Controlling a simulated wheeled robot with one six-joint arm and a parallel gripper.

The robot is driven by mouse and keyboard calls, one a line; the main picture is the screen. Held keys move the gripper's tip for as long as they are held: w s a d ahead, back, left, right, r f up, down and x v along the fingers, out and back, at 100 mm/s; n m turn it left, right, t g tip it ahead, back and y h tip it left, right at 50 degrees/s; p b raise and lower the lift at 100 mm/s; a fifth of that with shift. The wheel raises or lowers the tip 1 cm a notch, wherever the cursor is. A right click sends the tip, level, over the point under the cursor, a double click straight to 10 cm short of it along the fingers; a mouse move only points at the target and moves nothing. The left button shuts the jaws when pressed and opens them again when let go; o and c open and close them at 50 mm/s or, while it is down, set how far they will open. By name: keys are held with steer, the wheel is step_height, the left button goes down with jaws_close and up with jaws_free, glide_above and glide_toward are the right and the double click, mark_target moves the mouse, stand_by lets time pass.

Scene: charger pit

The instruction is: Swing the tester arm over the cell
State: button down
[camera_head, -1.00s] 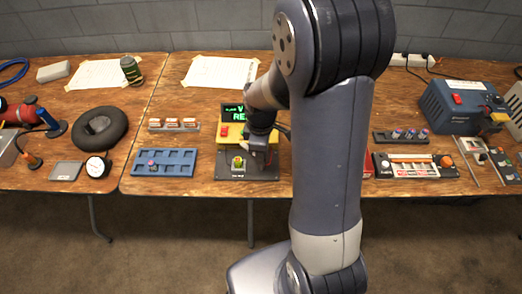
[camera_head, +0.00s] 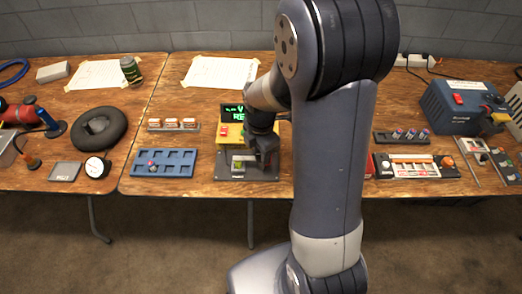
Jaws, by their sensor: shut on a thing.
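The tester (camera_head: 231,132) stands mid-table, with a green-lit display, a yellow and red panel and a dark base plate (camera_head: 233,177). My gripper (camera_head: 264,160) is low over the right side of that base. It is shut on what looks like the tester arm (camera_head: 246,157), a dark grey bar just left of the fingers. The bar reaches over the small cell nest, where a little green and yellow of the cell (camera_head: 238,168) shows beneath. My wrist hides the tester's right side and most of the grip.
A blue compartment tray (camera_head: 163,171) with one small item lies left of the tester, and a rack of orange-white cells (camera_head: 173,125) lies behind it. Right of my arm are a dark rack (camera_head: 402,137) and a blue power box (camera_head: 458,107). The table's front edge is close.

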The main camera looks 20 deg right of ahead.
stand_by(0.5)
steer(key=c, duration=1.1)
jaws_free()
steer(key=shift+o, duration=0.2)
step_height(320, 180, up, 11)
steer(key=shift+p, duration=0.4)
steer(key=shift+f, duration=0.2)
step_height(320, 180, down, 11)
steer(key=shift+r+b, duration=0.1)
steer(key=shift+b, duration=0.3)
steer(key=shift+r, duration=0.1)
